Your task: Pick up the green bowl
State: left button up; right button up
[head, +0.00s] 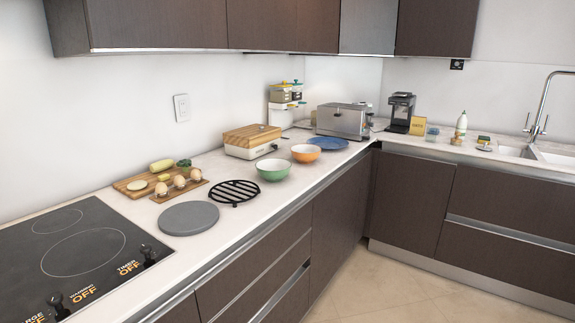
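The green bowl (273,170) stands upright on the white countertop in the head view, near the counter's front edge. It has a pale inside and looks empty. An orange bowl (306,153) stands just behind it to the right. Neither of my grippers shows in the head view.
A black trivet (234,192) and grey round plate (188,218) lie in front of the bowl. A wooden-lidded box (252,141) stands behind it. Eggs in a wooden holder (179,189) are to the left. A blue plate (327,143) and toaster (343,121) are farther back.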

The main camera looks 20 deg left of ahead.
aim_at(274, 172)
jog(key=i+u, duration=0.25)
jog(key=i, duration=0.25)
jog(key=i+l+u, duration=0.25)
jog(key=i, duration=0.2)
jog(key=i+l+u, duration=0.25)
jog(key=i, duration=0.2)
